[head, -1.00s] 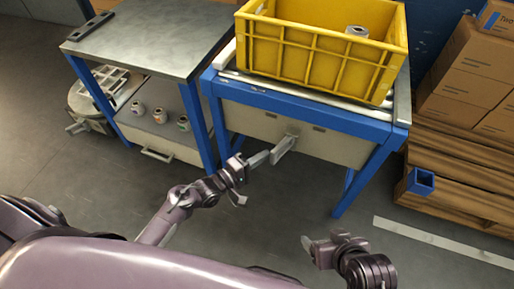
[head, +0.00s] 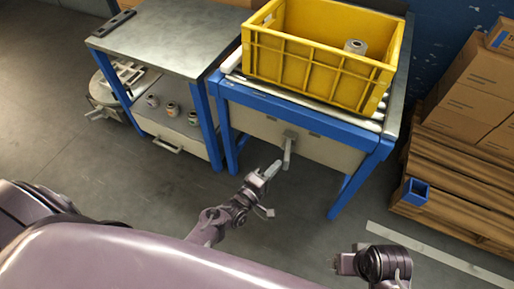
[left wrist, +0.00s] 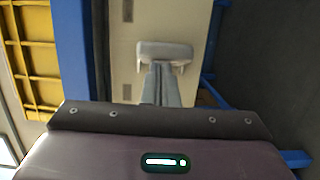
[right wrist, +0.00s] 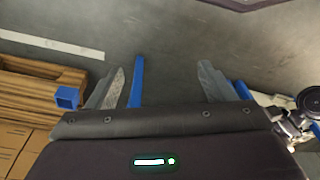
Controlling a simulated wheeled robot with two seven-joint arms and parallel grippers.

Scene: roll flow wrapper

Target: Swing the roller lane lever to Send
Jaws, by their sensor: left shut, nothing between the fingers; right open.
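A yellow crate (head: 310,72) with a roll (head: 355,47) inside stands on the roller lane. Boxes (head: 470,110) on wooden pallets stand at right. The floor in front is clear.

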